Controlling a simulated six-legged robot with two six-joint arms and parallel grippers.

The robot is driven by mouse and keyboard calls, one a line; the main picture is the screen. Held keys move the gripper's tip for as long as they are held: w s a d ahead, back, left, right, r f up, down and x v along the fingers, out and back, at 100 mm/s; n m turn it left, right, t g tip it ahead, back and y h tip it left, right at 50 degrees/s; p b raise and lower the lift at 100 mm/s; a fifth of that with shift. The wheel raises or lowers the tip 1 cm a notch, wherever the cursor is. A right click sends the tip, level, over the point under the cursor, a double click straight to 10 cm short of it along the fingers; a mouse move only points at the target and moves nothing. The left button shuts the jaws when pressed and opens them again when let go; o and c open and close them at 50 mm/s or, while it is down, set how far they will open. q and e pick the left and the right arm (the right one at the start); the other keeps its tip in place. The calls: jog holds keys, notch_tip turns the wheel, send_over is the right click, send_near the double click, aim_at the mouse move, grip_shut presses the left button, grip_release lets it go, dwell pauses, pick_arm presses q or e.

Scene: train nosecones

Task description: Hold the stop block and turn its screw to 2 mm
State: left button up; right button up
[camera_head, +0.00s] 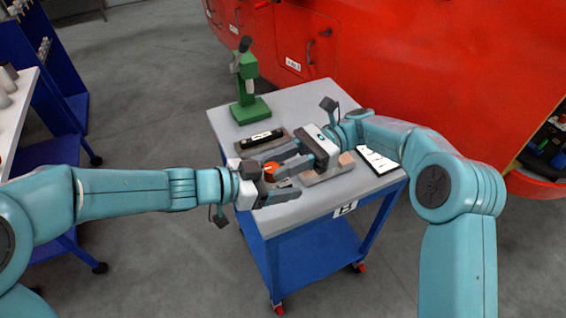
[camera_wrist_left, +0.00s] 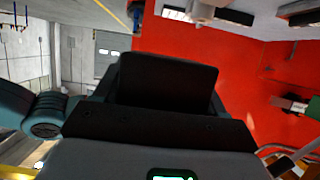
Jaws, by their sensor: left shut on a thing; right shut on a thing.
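A small orange-red part (camera_head: 271,168), seemingly of the stop block, shows between my two grippers above the table. My left gripper (camera_head: 274,180) comes in from the left and seems shut on the stop block. My right gripper (camera_head: 281,164) reaches in from the right and meets it at the orange-red part, seemingly shut on the screw. The fingers hide most of the block, and the screw's setting cannot be read. The left wrist view shows the dark gripper body (camera_wrist_left: 165,85) but neither block nor screw.
A grey-topped blue cart (camera_head: 300,212) bears a green press (camera_head: 248,90) at the back, a tray with a black bar (camera_head: 262,138), a tan-grey block fixture (camera_head: 328,172) and a white-faced tablet (camera_head: 377,159). A red train body (camera_head: 420,70) stands behind.

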jog(key=shift+w+a+n+g+h, duration=0.1)
jog(key=shift+n+g+h, duration=0.65)
jog(key=shift+g, duration=0.25)
jog(key=o, duration=1.1)
jog(key=shift+c, duration=0.2)
